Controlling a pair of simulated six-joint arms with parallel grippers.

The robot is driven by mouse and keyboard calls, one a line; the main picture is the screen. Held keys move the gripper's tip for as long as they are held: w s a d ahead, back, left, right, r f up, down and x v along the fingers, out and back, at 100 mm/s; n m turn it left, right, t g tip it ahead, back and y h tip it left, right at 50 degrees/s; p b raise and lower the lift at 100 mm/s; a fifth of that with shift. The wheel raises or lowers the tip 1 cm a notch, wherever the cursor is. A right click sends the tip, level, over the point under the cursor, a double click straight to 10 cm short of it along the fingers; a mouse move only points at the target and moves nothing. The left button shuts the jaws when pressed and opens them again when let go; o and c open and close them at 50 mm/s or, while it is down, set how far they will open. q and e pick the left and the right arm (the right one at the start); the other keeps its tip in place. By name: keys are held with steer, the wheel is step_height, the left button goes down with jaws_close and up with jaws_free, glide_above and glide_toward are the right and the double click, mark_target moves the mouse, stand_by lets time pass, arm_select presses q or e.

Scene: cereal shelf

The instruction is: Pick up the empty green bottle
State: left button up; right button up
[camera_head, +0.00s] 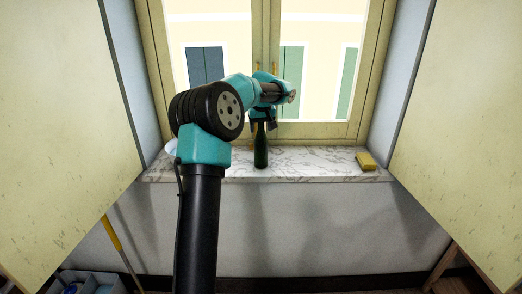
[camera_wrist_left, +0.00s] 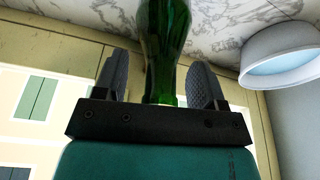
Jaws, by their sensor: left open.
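The green bottle (camera_head: 261,153) stands upright on the marble window sill, in front of the window. My left gripper (camera_head: 262,118) is above the sill at the bottle's neck and hides its top. In the left wrist view, which looks upside down, the bottle (camera_wrist_left: 163,38) comes in from the top and its neck lies between the two dark fingers. The left gripper (camera_wrist_left: 160,72) is open, with a gap visible beside the neck at the right finger. My right gripper is not in view.
A yellow sponge-like block (camera_head: 366,161) lies on the sill's (camera_head: 315,160) right part. A white bowl (camera_wrist_left: 283,52) stands near the bottle, at the sill's left end. Open cupboard-like panels flank the window.

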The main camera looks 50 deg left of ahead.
arm_select(q)
steer(key=shift+c, duration=0.5)
jaws_close()
